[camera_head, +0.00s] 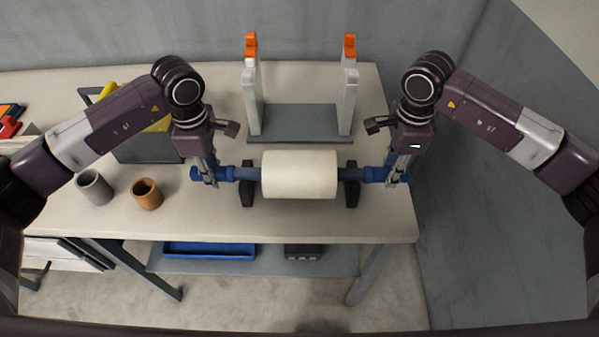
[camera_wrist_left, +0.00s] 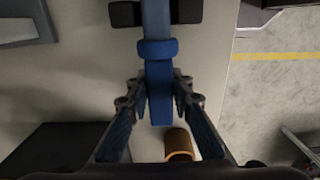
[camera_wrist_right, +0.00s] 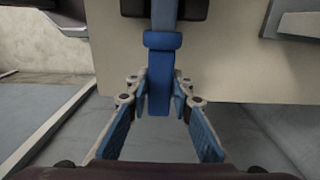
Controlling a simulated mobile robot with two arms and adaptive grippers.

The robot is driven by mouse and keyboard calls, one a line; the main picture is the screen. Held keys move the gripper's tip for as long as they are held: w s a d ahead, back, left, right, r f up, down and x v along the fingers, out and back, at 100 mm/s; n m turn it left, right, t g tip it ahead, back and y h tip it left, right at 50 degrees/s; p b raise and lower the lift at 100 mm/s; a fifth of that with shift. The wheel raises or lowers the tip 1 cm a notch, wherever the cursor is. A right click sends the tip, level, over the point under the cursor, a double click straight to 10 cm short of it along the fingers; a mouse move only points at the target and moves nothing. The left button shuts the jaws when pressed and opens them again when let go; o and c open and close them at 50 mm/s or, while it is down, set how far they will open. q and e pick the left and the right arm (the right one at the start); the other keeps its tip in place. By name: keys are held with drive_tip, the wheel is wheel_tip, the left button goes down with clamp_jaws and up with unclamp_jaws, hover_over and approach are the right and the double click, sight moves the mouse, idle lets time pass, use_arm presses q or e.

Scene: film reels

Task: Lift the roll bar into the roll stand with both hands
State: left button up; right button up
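The roll bar has a cream roll (camera_head: 299,174) in its middle and blue ends; it lies level, low over the table. My left gripper (camera_head: 205,174) is at its left end, with its fingers closed about the blue end (camera_wrist_left: 159,85). My right gripper (camera_head: 398,174) is at its right end, fingers likewise closed about the blue end (camera_wrist_right: 160,85). Any thin gap at the fingertips is too small to see. The roll stand (camera_head: 297,118) is behind the roll, with two grey uprights and orange tips (camera_head: 251,45). Nothing rests in it.
Black supports (camera_head: 247,186) are beside both ends of the roll. A grey cup (camera_head: 95,188) and an orange-brown cup (camera_head: 146,194) stand left on the table (camera_head: 300,223). A grey wall (camera_head: 510,170) is at the right. A blue tray (camera_head: 210,250) sits on the shelf below.

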use_arm(q)
clamp_jaws()
use_arm(e)
clamp_jaws()
use_arm(q)
drive_tip(key=shift+w+r, duration=0.15)
drive_tip(key=shift+r, duration=0.1)
use_arm(e)
drive_tip(key=shift+w+r, duration=0.15)
drive_tip(key=shift+r, duration=0.1)
